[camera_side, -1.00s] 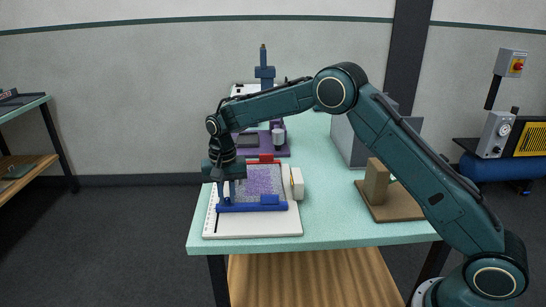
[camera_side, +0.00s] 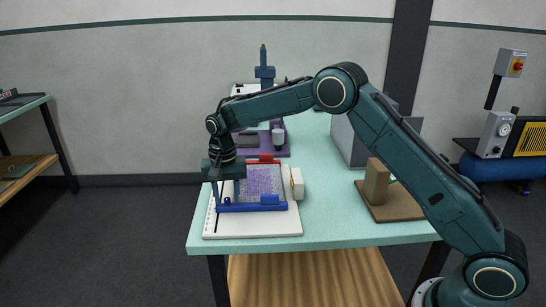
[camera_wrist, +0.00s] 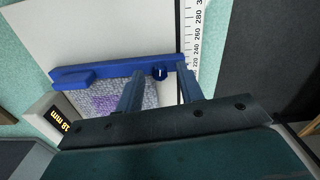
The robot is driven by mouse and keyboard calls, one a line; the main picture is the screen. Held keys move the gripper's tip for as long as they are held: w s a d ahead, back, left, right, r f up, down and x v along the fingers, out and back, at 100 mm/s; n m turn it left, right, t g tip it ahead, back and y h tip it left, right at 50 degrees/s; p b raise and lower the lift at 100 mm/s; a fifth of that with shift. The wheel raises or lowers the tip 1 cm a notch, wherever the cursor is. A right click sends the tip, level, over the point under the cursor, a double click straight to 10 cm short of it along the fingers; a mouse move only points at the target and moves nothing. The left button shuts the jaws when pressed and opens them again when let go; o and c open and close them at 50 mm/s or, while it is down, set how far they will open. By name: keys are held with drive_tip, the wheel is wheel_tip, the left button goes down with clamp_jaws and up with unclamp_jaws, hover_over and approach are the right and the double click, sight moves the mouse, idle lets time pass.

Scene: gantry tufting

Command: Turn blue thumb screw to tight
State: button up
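The blue thumb screw (camera_wrist: 160,73) is a small round knob with a white mark, at one end of the blue clamp bar (camera_wrist: 120,71). In the side view the bar (camera_side: 250,207) lies along the near edge of a grey and purple tufted piece (camera_side: 263,180). My gripper (camera_wrist: 160,80) is open, with one finger to each side of the screw in the wrist view. I cannot tell whether the fingers are at the screw's height. In the side view my gripper (camera_side: 217,187) is over the left end of the bar.
A white board (camera_side: 250,226) with a printed scale (camera_wrist: 198,40) carries the bar. A white gauge block reading in mm (camera_wrist: 58,122) stands beside the piece. A red bar (camera_side: 264,160) lies behind it. A wooden block on a base (camera_side: 377,182) stands at the right of the table.

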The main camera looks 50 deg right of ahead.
sight(227, 198)
drive_tip(key=shift+r, duration=0.1)
wheel_tip(227, 198, up, 14)
idle(0.7)
